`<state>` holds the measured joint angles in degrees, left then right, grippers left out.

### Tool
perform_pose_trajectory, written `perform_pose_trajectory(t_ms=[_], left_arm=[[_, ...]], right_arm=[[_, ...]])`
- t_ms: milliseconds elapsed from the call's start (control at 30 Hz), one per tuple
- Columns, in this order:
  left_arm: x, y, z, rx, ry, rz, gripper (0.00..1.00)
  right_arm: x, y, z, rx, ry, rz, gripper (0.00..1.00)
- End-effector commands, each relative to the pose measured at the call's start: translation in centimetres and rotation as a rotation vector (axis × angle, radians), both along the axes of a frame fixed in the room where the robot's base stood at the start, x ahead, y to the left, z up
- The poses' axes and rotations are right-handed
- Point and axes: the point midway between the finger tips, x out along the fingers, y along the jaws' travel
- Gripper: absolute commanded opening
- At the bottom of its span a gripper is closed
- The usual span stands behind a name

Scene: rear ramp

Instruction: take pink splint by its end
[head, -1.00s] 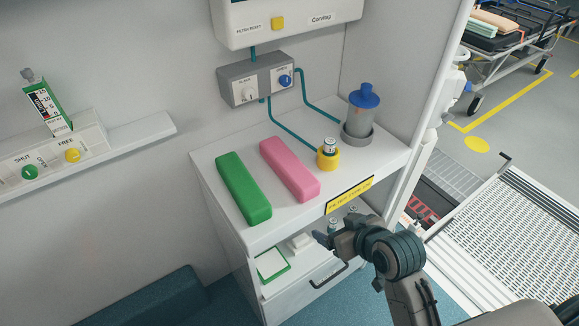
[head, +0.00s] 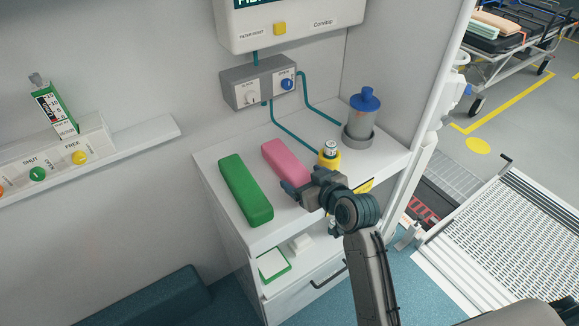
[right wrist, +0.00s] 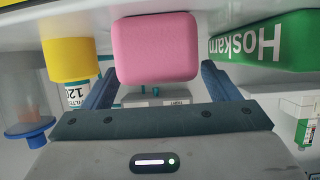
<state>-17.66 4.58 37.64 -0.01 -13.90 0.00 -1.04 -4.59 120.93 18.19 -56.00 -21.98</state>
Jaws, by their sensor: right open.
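The pink splint (head: 284,161) lies on the white counter top, to the right of the green splint (head: 245,188). My right gripper (head: 297,190) is over the counter at the pink splint's near end and hides that end in the head view. In the right wrist view the pink splint's end face (right wrist: 155,48) fills the space ahead of the two fingers (right wrist: 158,85). The fingers are open, one to each side of it, with no clear contact. The green splint (right wrist: 265,42) is just beyond the right-hand finger there. My left gripper is not in view.
A vial in a yellow holder (head: 329,158) stands close to the right of my right gripper. A blue-topped canister (head: 362,115) stands at the counter's back right. Teal hoses run down behind the splints. An open shelf (head: 290,255) is below.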

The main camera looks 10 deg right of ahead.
Motion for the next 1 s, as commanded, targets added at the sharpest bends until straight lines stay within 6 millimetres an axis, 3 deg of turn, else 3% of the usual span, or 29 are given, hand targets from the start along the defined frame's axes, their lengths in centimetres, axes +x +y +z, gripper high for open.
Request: perform_pose_trajectory(t_ms=[133,400,667,1000], left_arm=[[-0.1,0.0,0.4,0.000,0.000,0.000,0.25],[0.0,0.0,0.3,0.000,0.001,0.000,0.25],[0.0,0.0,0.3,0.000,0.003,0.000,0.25],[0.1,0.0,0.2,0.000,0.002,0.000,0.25]], right_arm=[[1.5,0.5,-0.6,0.001,0.000,0.000,0.82],[1.8,0.6,-0.8,0.000,0.000,-0.001,0.82],[1.8,0.6,-0.8,-0.001,0.001,-0.001,0.33],[1.8,0.6,0.0,0.001,-0.003,-0.001,0.30]])
